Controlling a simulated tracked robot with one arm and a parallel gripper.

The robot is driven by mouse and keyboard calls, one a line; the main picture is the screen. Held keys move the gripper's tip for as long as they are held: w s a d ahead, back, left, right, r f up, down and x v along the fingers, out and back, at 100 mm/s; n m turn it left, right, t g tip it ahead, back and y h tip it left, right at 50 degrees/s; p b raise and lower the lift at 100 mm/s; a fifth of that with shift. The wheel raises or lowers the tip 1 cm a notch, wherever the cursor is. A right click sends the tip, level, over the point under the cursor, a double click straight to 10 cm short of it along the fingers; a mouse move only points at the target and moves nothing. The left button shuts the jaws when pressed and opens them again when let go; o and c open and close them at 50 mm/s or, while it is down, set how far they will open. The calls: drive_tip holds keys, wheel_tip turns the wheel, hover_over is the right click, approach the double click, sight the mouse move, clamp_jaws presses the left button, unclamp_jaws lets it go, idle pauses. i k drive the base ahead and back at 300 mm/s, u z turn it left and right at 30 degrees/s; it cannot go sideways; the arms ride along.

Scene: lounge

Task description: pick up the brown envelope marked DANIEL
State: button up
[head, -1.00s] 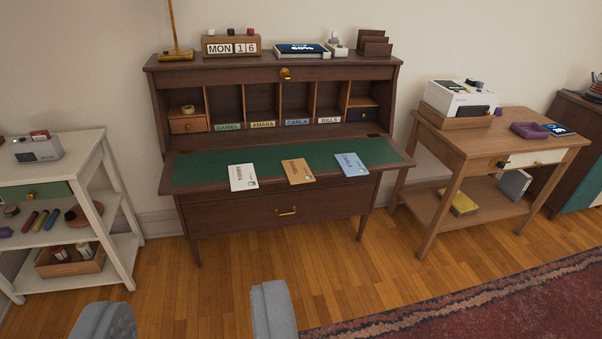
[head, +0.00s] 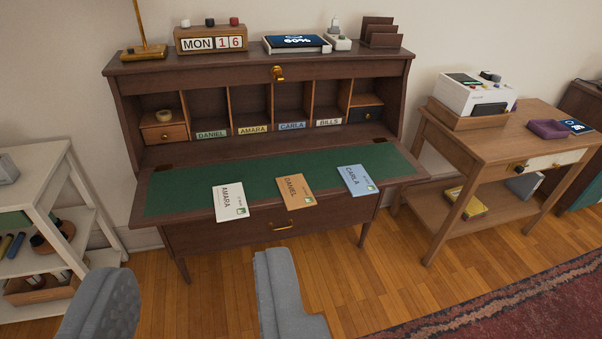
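The brown envelope (head: 296,192) marked DANIEL lies on the green writing surface of the desk (head: 185,194), at its front edge. It lies between a white envelope (head: 230,202) marked AMARA on its left and a blue envelope (head: 357,180) marked CARLA on its right, apart from both. My gripper (head: 190,300) shows as two grey fingers at the bottom of the view, wide apart with only floor between them. It is open and empty, nearer to me than the desk and the envelopes.
The desk's pigeonholes carry name labels, including DANIEL (head: 212,134). A white shelf unit (head: 85,205) stands at the left and a wooden side table (head: 480,150) at the right. A red rug (head: 500,300) lies at lower right. Wooden floor (head: 360,275) is clear before the desk.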

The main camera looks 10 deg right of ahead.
sight(295, 192)
drive_tip(key=i, duration=1)
drive_tip(key=u, duration=0.1)
